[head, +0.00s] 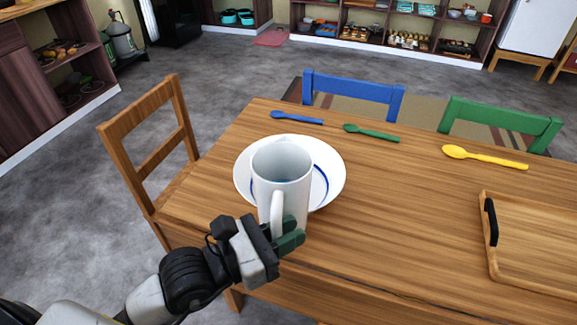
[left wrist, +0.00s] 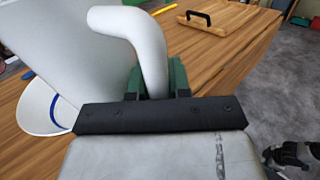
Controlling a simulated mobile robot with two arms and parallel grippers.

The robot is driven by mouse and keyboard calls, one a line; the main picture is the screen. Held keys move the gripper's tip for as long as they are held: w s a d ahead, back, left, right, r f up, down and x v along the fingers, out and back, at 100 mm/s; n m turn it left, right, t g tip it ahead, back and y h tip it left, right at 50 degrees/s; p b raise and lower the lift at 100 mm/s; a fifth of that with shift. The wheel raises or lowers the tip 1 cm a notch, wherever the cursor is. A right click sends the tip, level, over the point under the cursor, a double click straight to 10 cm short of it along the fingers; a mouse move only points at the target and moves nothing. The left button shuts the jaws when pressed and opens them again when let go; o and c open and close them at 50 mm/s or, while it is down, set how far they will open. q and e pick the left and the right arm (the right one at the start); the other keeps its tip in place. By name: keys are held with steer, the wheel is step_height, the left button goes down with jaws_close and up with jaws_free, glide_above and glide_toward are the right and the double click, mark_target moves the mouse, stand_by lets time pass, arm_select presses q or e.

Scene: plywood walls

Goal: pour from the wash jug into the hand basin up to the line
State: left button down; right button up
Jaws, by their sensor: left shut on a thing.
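The white wash jug (head: 283,170) is upright in the head view, in front of and partly over the hand basin. My left gripper (head: 284,236) is shut on the jug's handle. In the left wrist view the handle (left wrist: 148,45) runs down between the green fingertips (left wrist: 157,80). Some bluish content shows inside the jug's mouth. The hand basin (head: 331,165) is a wide white bowl with a blue line inside, standing on the wooden table. The jug hides much of the basin, so its water level cannot be told. My right gripper is not in view.
Blue (head: 297,118), green (head: 371,133) and yellow (head: 485,157) spoons lie along the table's far side. A wooden tray (head: 530,282) with a black handle is at the right. Chairs stand around the table (head: 400,210). Bare tabletop lies between basin and tray.

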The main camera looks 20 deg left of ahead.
mark_target(308, 187)
arm_select(q)
steer(key=shift+w+a+r+n+g+y+p, duration=0.25)
steer(key=shift+r+n+p, duration=0.4)
steer(key=shift+p, duration=0.95)
steer(key=shift+w+d+r+n+g+y+p, duration=0.15)
steer(key=shift+w+r+n+g+p, duration=0.2)
steer(key=shift+r+p, duration=0.9)
steer(key=shift+w+a+r+n+g+y+p, duration=0.15)
steer(key=shift+r+n+g+p, duration=0.3)
steer(key=shift+p, duration=1.5)
steer(key=shift+w+r+n+g+p, duration=0.4)
steer(key=shift+w+n+p, duration=0.2)
steer(key=shift+p, duration=0.6)
steer(key=shift+w+a+r+n+g+p, duration=0.15)
steer(key=shift+w+r+n+g+p, duration=0.15)
steer(key=shift+w+p, duration=0.25)
steer(key=shift+w+a+r+n+g+p, duration=0.15)
steer(key=shift+w+r+n+p, duration=0.15)
steer(key=shift+p, duration=0.35)
steer(key=shift+w+f+g+y, duration=0.15)
steer(key=shift+f+g+y, duration=0.15)
steer(key=shift+f, duration=0.2)
steer(key=shift+w+f+n, duration=0.2)
steer(key=shift+n, duration=0.15)
steer(key=shift+g, duration=0.3)
steer(key=shift+w+a+f+n+g, duration=0.15)
steer(key=shift+w+f+n+g, duration=0.05)
steer(key=shift+w+n+g, duration=0.35)
